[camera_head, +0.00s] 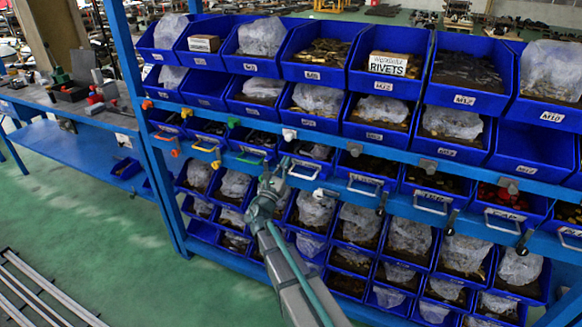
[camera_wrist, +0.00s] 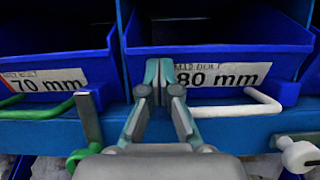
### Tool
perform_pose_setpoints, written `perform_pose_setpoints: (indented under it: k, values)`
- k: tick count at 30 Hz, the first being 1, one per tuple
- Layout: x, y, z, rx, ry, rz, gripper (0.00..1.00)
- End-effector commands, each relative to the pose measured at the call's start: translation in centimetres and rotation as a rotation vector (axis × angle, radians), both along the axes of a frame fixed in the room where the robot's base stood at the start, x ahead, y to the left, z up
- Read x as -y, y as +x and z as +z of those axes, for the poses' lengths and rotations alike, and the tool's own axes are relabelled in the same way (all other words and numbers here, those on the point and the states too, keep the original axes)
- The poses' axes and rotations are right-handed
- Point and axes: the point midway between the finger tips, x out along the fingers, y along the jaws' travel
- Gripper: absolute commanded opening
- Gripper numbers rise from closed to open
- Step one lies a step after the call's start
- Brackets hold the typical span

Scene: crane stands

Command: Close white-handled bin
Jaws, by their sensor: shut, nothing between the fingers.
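The white-handled bin (camera_wrist: 225,65) is a blue bin labelled "80 mm" in the wrist view. Its white handle (camera_wrist: 245,108) sticks out below the label. In the head view the white handle (camera_head: 303,173) shows just right of my gripper (camera_head: 274,180). In the wrist view my gripper (camera_wrist: 160,78) is shut and empty, with its fingertips together before the left part of the bin's front. The fingers hide the left end of the handle and part of the label. I cannot tell whether they touch the bin.
A blue bin (camera_wrist: 60,60) labelled "70 mm" with a green handle (camera_wrist: 40,112) is beside it on the left. A white knob (camera_wrist: 300,155) sticks out at lower right. Blue rack bins surround my arm; open green floor (camera_head: 110,235) lies left.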

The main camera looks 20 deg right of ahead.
Motion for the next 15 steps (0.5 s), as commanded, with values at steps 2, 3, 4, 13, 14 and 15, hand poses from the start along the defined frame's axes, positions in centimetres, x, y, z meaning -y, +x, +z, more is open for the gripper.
perform_pose_setpoints:
  k: [2,3,4,13,14,15]
  values:
    - [0.09,0.45,0.19,0.0,-0.001,0.001,0.0]
    - [0.11,0.47,0.2,0.001,-0.002,0.001,0.0]
    - [0.12,0.48,0.22,0.001,-0.002,0.001,0.0]
    - [-0.04,0.42,0.2,0.002,-0.003,0.002,0.0]
    - [-0.16,0.27,0.13,0.002,-0.003,0.002,0.0]
    - [-0.36,0.01,0.0,0.002,-0.003,0.002,0.0]
